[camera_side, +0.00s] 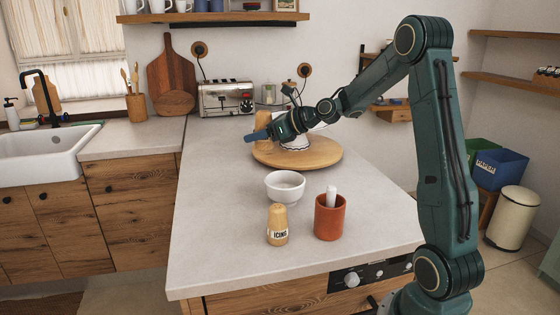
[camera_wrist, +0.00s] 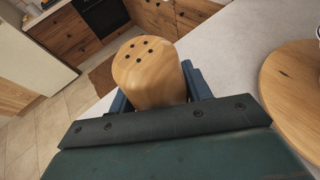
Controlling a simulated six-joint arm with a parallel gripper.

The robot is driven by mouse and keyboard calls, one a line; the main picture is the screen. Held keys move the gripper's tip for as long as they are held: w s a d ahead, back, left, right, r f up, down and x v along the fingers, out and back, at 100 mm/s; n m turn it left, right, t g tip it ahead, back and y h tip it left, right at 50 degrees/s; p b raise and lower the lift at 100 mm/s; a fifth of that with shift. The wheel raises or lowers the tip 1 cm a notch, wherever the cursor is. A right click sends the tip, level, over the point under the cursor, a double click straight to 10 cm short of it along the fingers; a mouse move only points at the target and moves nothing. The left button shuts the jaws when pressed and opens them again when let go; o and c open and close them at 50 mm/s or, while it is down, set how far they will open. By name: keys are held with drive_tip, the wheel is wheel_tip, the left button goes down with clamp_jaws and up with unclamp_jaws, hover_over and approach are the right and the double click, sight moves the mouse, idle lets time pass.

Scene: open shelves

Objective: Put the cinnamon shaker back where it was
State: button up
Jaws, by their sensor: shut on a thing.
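A light wooden shaker (camera_side: 262,119) with a holed top is held between my gripper's fingers (camera_side: 258,137). In the wrist view the shaker's top (camera_wrist: 148,62) shows several dark holes, and the fingers close on its sides. Its label is hidden, so I cannot read whether it is cinnamon. In the side view it is near the left rim of the round wooden board (camera_side: 322,155). My gripper covers its lower part, so I cannot tell whether it touches anything. A similar shaker marked ICING (camera_side: 278,226) stands upright at the counter's front.
A white bowl (camera_side: 285,187) and a terracotta pot (camera_side: 330,218) with a white handle stand near the icing shaker. A white ribbed item (camera_side: 295,144) sits on the board, partly behind my arm. A toaster (camera_side: 226,99) is behind. The counter's left front (camera_side: 220,220) is clear.

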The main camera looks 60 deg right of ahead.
drive_tip(key=w+a+r+n+g+y, duration=0.1)
drive_tip(key=w+a+n+g+y, duration=0.25)
drive_tip(key=a+n+y, duration=0.65)
drive_tip(key=a+f+m+h, duration=0.1)
drive_tip(key=f, duration=0.4)
drive_tip(key=a+f+m+h, duration=0.1)
drive_tip(key=f, duration=0.4)
drive_tip(key=a+f+m+h, duration=0.1)
drive_tip(key=f, duration=0.4)
drive_tip(key=shift+s+a+f, duration=0.15)
drive_tip(key=shift+s+f, duration=0.1)
drive_tip(key=shift+s, duration=0.15)
drive_tip(key=shift+f, duration=2.1)
drive_tip(key=shift+f, duration=0.15)
drive_tip(key=o, duration=1)
